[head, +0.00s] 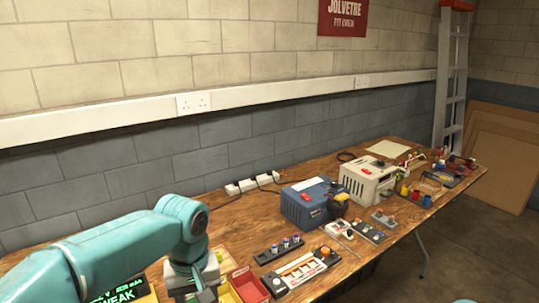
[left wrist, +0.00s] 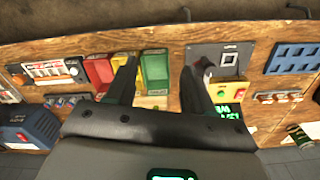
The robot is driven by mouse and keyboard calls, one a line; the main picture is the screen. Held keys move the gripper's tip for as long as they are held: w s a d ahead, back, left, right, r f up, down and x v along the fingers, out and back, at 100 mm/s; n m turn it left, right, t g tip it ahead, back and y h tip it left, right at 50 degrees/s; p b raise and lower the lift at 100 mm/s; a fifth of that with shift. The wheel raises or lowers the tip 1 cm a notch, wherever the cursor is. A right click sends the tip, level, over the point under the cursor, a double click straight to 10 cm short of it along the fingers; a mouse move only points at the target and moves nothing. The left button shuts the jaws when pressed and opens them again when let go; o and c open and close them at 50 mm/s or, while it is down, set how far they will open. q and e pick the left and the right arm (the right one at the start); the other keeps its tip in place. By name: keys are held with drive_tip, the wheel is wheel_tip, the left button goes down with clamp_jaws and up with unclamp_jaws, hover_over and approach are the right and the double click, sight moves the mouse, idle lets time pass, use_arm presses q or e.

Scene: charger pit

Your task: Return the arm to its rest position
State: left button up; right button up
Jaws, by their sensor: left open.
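My left arm, teal, comes in from the left in the head view and bends down over the near end of the wooden bench (head: 240,207). Its gripper is mostly cut off at the bottom edge there. In the left wrist view the left gripper (left wrist: 158,82) has its two dark fingers spread wide apart with nothing held between them. The fingers are above the bench, near a green bin (left wrist: 155,72) and a grey tester with a yellow panel (left wrist: 231,88). My right gripper is not in view.
A red bin (head: 250,284) lies close to my left wrist. A battery holder (head: 280,250), a white-and-orange charger (head: 302,270), a blue box (head: 312,203) and a cream box (head: 369,180) stand along the bench. A power strip (head: 252,183) lies by the wall. A ladder (head: 452,75) stands beyond.

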use_arm(q)
drive_tip(key=s+d+f+m+h, duration=0.1)
drive_tip(key=s+f+h, duration=0.15)
drive_tip(key=f, duration=0.95)
drive_tip(key=s+d+f+m+h, duration=0.15)
drive_tip(key=s+f, duration=0.25)
drive_tip(key=f, duration=0.8)
drive_tip(key=s+f, duration=0.9)
drive_tip(key=s, duration=0.5)
drive_tip(key=shift+a+f+n+p, duration=0.2)
drive_tip(key=shift+f+n+p, duration=0.15)
drive_tip(key=shift+f+p, duration=0.05)
